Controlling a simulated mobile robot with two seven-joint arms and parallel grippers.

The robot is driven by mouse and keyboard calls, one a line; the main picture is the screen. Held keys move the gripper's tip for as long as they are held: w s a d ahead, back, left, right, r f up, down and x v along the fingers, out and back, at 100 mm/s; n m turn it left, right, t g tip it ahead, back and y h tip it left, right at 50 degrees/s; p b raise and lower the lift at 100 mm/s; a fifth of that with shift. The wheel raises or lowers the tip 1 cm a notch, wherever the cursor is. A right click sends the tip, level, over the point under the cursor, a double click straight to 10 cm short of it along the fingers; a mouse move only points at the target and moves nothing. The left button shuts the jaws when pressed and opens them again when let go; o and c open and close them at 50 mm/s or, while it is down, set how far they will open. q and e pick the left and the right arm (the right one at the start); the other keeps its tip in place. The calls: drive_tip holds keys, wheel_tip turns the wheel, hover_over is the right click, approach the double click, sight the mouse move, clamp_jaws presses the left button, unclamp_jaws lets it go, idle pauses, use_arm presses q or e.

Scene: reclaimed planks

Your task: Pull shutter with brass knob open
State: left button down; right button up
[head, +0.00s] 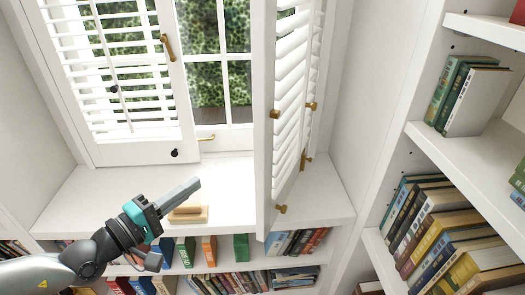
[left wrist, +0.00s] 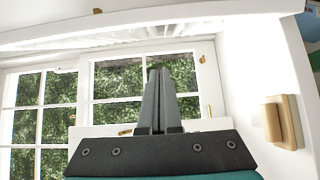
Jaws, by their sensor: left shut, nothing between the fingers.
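The right louvred shutter (head: 292,85) stands swung out from the window, seen nearly edge-on, with brass knobs (head: 281,209) on its edge and brass fittings higher up. My right gripper is not in view.
A small wooden block (head: 188,213) lies on the white sill (head: 235,190) just below my left gripper. Books fill the shelf under the sill and the bookcase (head: 425,140) at right. The window panes show greenery outside. The sill between the shutters is mostly clear.

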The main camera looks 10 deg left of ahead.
use_arm(q)
drive_tip(key=w+d+p, duration=0.3)
drive_tip(key=w+d, duration=0.5)
drive_tip(key=shift+w+d, duration=0.3)
drive_tip(key=shift+d, duration=0.1)
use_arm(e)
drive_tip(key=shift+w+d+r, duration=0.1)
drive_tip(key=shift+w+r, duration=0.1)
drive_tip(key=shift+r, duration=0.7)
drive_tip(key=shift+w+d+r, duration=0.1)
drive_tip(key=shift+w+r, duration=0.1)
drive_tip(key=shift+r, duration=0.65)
use_arm(q)
drive_tip(key=shift+d+p, duration=0.1)
drive_tip(key=shift+p, duration=0.25)
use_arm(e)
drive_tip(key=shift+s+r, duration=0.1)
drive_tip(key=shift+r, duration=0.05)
